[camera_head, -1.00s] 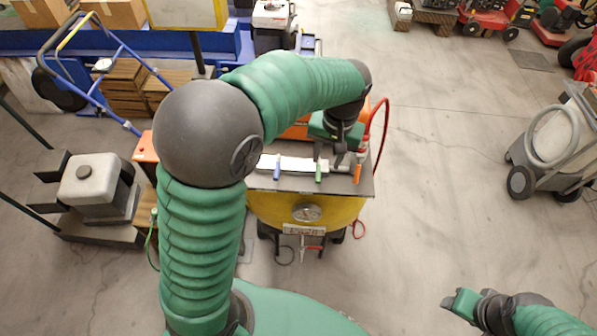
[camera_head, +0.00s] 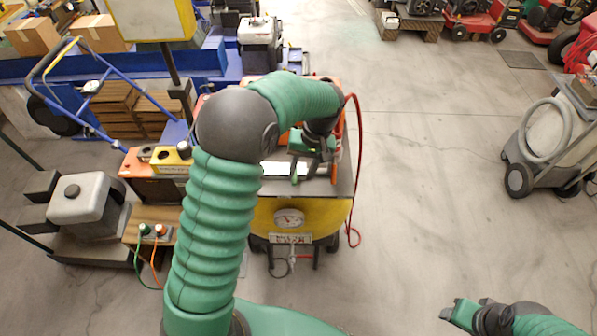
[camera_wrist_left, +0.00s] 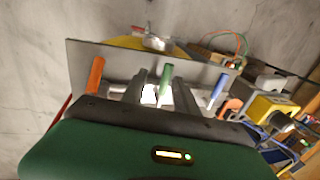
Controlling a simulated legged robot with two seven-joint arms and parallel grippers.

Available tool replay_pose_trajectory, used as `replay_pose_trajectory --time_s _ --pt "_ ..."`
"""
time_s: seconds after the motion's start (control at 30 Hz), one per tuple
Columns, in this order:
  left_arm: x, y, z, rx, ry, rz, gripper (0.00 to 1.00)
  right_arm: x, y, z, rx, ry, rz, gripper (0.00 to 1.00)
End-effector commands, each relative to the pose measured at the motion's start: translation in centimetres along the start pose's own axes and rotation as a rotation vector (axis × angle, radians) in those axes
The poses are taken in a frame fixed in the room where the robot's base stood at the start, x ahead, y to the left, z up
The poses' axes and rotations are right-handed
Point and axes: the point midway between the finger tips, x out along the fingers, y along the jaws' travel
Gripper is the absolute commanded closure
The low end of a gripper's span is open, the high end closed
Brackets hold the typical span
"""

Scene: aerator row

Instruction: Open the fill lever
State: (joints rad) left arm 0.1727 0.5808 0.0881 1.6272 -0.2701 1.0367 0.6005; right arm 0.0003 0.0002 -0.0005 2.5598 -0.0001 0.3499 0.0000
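A yellow machine (camera_head: 315,220) with a round gauge (camera_head: 289,218) carries a grey top panel with a row of coloured levers. The green lever (camera_head: 294,172) and orange lever (camera_head: 334,174) show in the head view; the blue one is hidden there by my arm. In the left wrist view the orange (camera_wrist_left: 95,75), green (camera_wrist_left: 165,80) and blue (camera_wrist_left: 217,92) levers all stand up from the panel. No label shows which is the fill lever. My left gripper (camera_head: 312,168) is over the panel, its fingers (camera_wrist_left: 150,90) apart beside the green lever. My right gripper (camera_head: 455,310) is low at right, far from the machine.
A red hose (camera_head: 356,150) loops down the machine's right side. A yellow-topped box (camera_head: 170,158) and a grey tank unit (camera_head: 85,205) stand at left. A grey machine with a hose (camera_head: 545,140) stands at right. The floor between is clear.

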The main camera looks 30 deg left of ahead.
Motion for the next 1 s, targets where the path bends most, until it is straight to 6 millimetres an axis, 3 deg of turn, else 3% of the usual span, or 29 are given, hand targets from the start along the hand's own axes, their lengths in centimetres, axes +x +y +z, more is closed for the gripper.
replay_pose_trajectory --time_s 0.2,0.4,0.7,1.0 --pt "2.6 -1.0 -0.7 -0.002 -0.007 0.008 0.64 0.0 0.0 0.0 0.000 0.000 0.000 0.47" --pt "2.8 -1.0 -0.8 -0.003 -0.008 0.009 0.64 0.0 0.0 0.0 -0.001 0.000 0.000 0.47" --pt "2.1 -0.3 -0.2 -0.003 -0.001 0.001 1.00 0.0 0.0 0.0 -0.001 0.000 0.000 0.47" --pt "2.2 -0.4 -0.3 0.002 -0.004 0.011 1.00 0.0 0.0 0.0 -0.001 0.000 0.000 0.47"
